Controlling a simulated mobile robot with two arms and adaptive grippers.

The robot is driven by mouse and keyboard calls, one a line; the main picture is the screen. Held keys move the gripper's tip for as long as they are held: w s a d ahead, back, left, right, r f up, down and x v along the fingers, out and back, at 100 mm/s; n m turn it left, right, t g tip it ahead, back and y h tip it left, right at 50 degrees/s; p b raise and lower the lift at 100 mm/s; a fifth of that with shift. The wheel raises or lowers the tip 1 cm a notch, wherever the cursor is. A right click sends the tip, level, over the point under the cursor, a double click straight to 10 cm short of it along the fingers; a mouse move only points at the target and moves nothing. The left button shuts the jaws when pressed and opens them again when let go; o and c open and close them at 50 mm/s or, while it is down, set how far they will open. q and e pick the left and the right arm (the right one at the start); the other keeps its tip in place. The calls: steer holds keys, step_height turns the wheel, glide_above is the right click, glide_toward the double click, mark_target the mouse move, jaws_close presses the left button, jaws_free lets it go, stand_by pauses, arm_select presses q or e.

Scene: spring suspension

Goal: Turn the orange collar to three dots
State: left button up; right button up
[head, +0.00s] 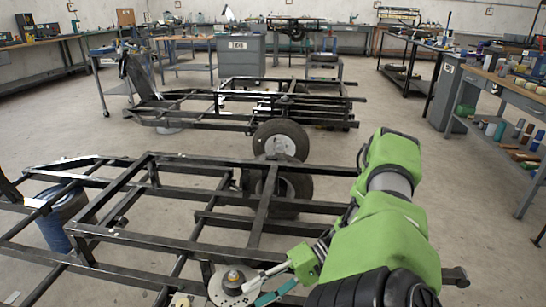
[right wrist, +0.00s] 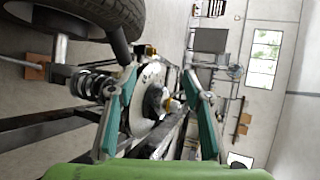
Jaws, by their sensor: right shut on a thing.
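My right gripper (head: 252,293) reaches the hub from the right and is shut on the collar. Its two teal fingers stand on either side of the disc (right wrist: 150,85) in the right wrist view. I cannot make out any dots. My left gripper is not in view.
The near black tube frame (head: 150,160) fills the lower left, with wheels (head: 281,139) behind. A coil spring (right wrist: 90,84) and a tire (right wrist: 95,14) are close to the fingers in the right wrist view. A blue drum (head: 58,225) stands at left, a workbench (head: 500,88) at right.

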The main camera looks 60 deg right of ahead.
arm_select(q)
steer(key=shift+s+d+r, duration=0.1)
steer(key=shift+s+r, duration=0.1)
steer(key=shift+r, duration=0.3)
arm_select(e)
steer(key=d+r, duration=0.1)
steer(key=d, duration=0.6)
steer(key=shift+s+d+r, duration=0.2)
steer(key=shift+r, duration=0.15)
